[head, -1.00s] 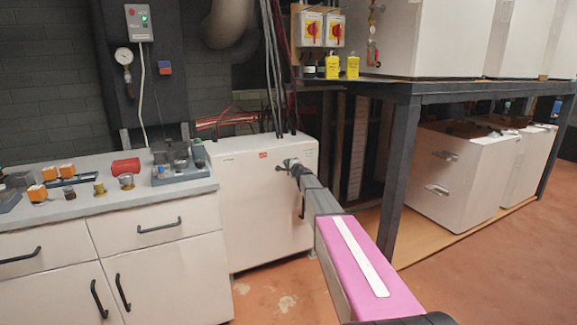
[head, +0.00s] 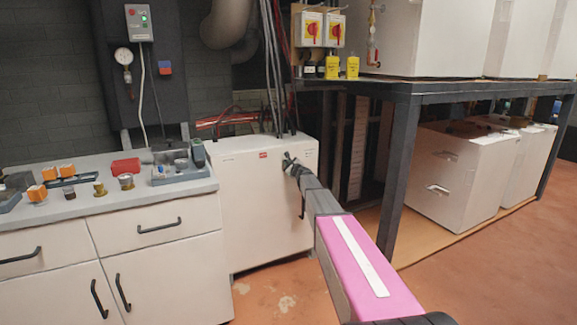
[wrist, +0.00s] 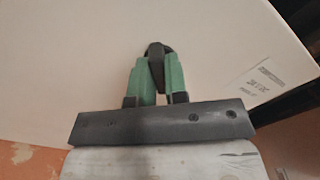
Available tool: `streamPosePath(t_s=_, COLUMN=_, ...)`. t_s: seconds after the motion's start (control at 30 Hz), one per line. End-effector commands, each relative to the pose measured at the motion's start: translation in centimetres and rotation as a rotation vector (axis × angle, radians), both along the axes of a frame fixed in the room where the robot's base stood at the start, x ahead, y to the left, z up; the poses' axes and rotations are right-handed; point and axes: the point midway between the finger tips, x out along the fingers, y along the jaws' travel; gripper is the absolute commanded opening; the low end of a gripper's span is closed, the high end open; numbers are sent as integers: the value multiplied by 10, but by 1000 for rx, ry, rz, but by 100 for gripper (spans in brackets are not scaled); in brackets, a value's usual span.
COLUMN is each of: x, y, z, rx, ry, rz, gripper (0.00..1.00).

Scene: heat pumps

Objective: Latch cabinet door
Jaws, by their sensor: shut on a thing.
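The white cabinet (head: 262,205) stands against the back wall, and its front door panel looks flush with the body. In the wrist view the white door surface (wrist: 90,55) fills most of the picture. My gripper (head: 289,161) is at the upper right of the door front. In the wrist view my gripper (wrist: 157,68) has its green fingers closed on a small black latch handle (wrist: 155,50). Whether the latch is turned fully cannot be told. My arm hides part of the door's right side in the head view.
A workbench (head: 140,195) with drawers and small parts stands left of the cabinet. A dark metal shelf frame (head: 398,150) with white boxes stands to the right, close to my arm. Cables (head: 270,70) run up from the cabinet top. Orange floor lies open in front.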

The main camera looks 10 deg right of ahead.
Motion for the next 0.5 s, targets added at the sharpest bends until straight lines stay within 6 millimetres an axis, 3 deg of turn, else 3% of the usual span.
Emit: streamPosePath(t_s=0.5, x=0, y=0, z=-1, rx=441, ry=144, rz=0, gripper=0)
